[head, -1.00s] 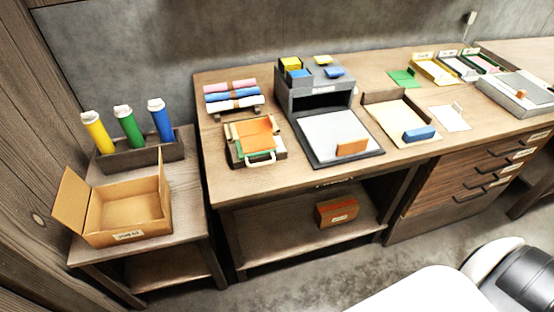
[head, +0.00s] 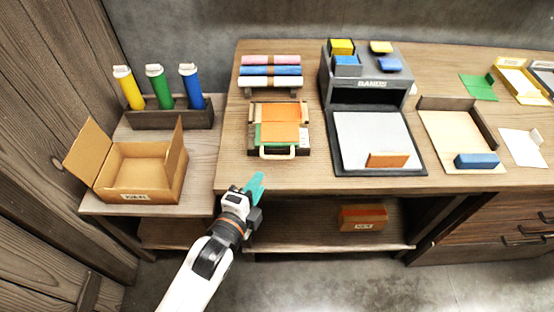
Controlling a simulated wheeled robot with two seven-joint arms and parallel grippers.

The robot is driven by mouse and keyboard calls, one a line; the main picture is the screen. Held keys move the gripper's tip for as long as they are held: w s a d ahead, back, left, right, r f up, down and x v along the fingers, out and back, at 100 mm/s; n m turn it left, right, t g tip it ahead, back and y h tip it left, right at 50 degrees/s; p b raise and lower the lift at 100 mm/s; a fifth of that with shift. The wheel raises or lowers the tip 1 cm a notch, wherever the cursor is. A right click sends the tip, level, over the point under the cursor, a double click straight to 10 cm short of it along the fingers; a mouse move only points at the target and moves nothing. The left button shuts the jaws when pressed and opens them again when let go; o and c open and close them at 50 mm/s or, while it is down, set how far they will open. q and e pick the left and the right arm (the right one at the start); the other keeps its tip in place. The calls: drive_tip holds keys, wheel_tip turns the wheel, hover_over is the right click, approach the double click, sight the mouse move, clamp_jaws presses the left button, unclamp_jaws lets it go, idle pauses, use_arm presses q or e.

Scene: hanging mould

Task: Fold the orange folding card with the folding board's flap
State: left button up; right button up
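The orange folding card (head: 281,113) lies on the folding board (head: 256,138), towards the back left of the desk. Its upper part looks raised against the back of the board, and a green strip shows at its lower left. The board's flap has a pale handle (head: 277,154) at the near edge. My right gripper is not in view.
A dark BANDS box (head: 372,95) with a grey-white plate (head: 376,140) stands right of the board. Rolls on a rack (head: 270,71) lie behind it. An open cardboard box (head: 140,175) stands on the lower side table. The desk strip before the board is clear.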

use_arm(q)
drive_tip(key=x, duration=0.9)
drive_tip(key=shift+w+d+f, duration=0.15)
drive_tip(key=shift+w, duration=0.1)
drive_tip(key=shift+c, duration=0.5)
clamp_jaws()
